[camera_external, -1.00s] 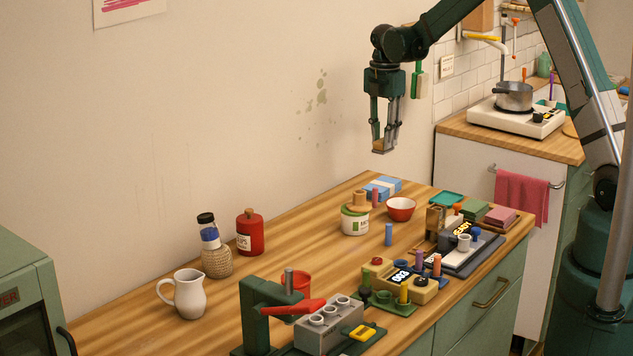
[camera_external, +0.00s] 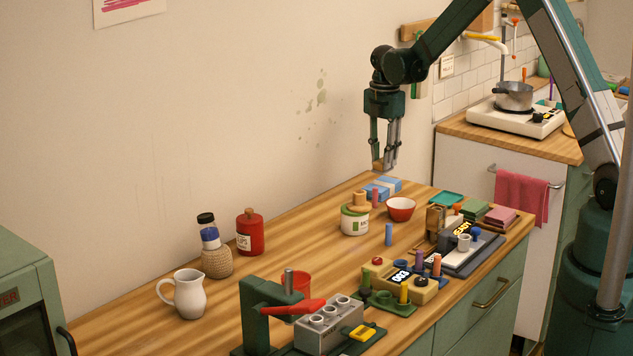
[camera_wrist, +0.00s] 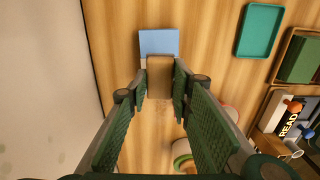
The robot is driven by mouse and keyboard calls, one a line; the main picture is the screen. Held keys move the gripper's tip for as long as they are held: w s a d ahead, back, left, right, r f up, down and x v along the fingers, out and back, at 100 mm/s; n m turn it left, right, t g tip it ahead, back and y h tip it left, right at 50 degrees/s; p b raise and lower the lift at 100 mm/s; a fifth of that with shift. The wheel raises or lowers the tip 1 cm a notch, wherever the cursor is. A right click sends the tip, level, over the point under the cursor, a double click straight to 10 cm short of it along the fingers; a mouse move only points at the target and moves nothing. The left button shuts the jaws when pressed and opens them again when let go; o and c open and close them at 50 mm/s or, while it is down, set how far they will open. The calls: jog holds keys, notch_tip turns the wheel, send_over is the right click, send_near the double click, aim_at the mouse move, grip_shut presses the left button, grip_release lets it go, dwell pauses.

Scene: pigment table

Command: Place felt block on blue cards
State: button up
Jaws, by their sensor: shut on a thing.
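My gripper (camera_external: 384,166) is above the far end of the wooden table, shut on a tan felt block (camera_wrist: 160,77). In the wrist view the block sits between the two fingertips. The blue cards (camera_external: 387,187) lie in a stack near the wall, just below my gripper in the external view. In the wrist view the blue cards (camera_wrist: 159,42) show beyond the block, which overlaps their near part. The block looks held above the cards with a gap; I cannot tell how large it is.
A pink cylinder (camera_external: 375,197) stands in front of the cards. A red bowl (camera_external: 401,208) and a white jar (camera_external: 355,219) are close by. A teal tray (camera_wrist: 259,31) lies to the right. The wall (camera_wrist: 40,80) is close on the left.

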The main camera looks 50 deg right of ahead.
jog(key=shift+f, duration=1.85)
jog(key=shift+f, duration=0.2)
jog(key=o, duration=0.9)
jog(key=shift+c, duration=0.2)
jog(key=shift+r, duration=0.25)
notch_tip(320, 180, up, 12)
jog(key=shift+f, duration=0.1)
